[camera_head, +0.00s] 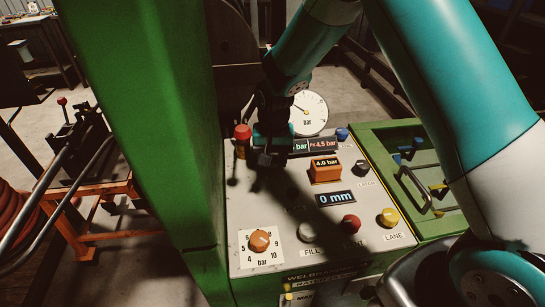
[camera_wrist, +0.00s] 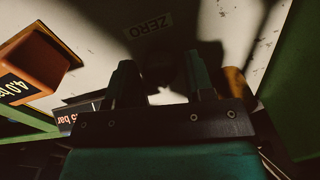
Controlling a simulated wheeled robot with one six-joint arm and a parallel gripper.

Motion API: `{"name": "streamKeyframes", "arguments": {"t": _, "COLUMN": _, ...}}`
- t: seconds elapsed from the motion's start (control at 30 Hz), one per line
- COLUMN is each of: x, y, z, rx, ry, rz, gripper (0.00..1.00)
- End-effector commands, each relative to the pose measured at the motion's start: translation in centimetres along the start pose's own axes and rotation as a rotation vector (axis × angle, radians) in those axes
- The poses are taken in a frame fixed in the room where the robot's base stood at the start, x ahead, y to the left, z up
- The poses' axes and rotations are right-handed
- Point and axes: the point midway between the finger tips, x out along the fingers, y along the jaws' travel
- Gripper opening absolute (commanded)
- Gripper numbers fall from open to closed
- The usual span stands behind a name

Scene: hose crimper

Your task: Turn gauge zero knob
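My gripper (camera_head: 268,158) points down at the upper left of the sloped control panel (camera_head: 270,215). It hides the zero knob in the head view. In the wrist view the two dark fingers (camera_wrist: 162,82) stand apart. A dark round shape, likely the zero knob (camera_wrist: 160,68), shows in shadow between them, below the printed ZERO label (camera_wrist: 149,26). I cannot tell whether the fingers touch it. The round white bar gauge (camera_head: 309,113) stands behind the gripper, with its needle pointing to the upper left.
A red knob (camera_head: 242,132) is close left of my gripper. An orange block reading 4.0 bar (camera_head: 325,172) is to the right. An orange dial (camera_head: 259,240), a red button (camera_head: 351,223) and a yellow knob (camera_head: 389,217) sit lower. A green post (camera_head: 150,110) rises at left.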

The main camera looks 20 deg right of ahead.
Motion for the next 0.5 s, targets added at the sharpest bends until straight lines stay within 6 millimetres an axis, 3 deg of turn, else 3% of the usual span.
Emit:
{"name": "streamKeyframes", "arguments": {"t": 0.03, "x": -0.02, "y": 0.00, "z": 0.00, "rx": 0.000, "ry": 0.000, "rz": 0.000, "gripper": 0.36}}
{"name": "streamKeyframes", "arguments": {"t": 0.17, "x": -0.03, "y": -0.01, "z": 0.00, "rx": 0.000, "ry": 0.000, "rz": 0.000, "gripper": 0.08}}
{"name": "streamKeyframes", "arguments": {"t": 0.5, "x": -0.06, "y": -0.02, "z": -0.01, "rx": -0.048, "ry": -0.001, "rz": -0.001, "gripper": 0.08}}
